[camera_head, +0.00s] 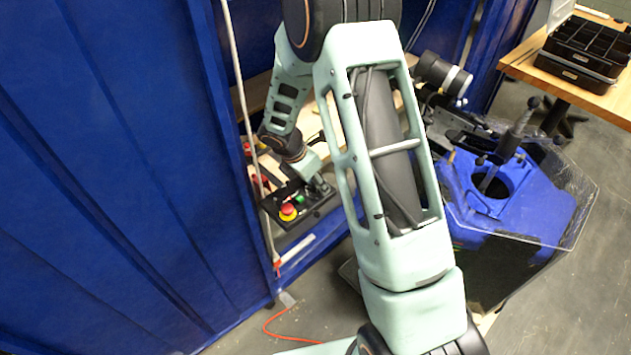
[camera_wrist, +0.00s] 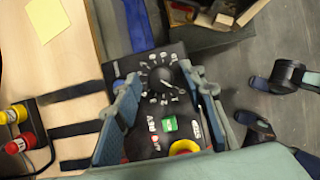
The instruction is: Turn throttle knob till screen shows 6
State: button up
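The throttle knob (camera_wrist: 164,79) is a round black dial on a black control box (camera_wrist: 180,55), ringed by white labels too small to read. A pale pointer mark on it seems to aim to the lower right in the wrist view. My gripper (camera_wrist: 161,78) is open, with one finger on each side of the knob; I cannot tell whether either finger touches it. In the head view my gripper (camera_head: 318,183) is down at the control box (camera_head: 318,212), and the knob is hidden there. I cannot make out a screen with a number in either view.
Near the knob are a green button (camera_wrist: 170,124) and a red button on a yellow base (camera_head: 288,211).

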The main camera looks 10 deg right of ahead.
grip_shut()
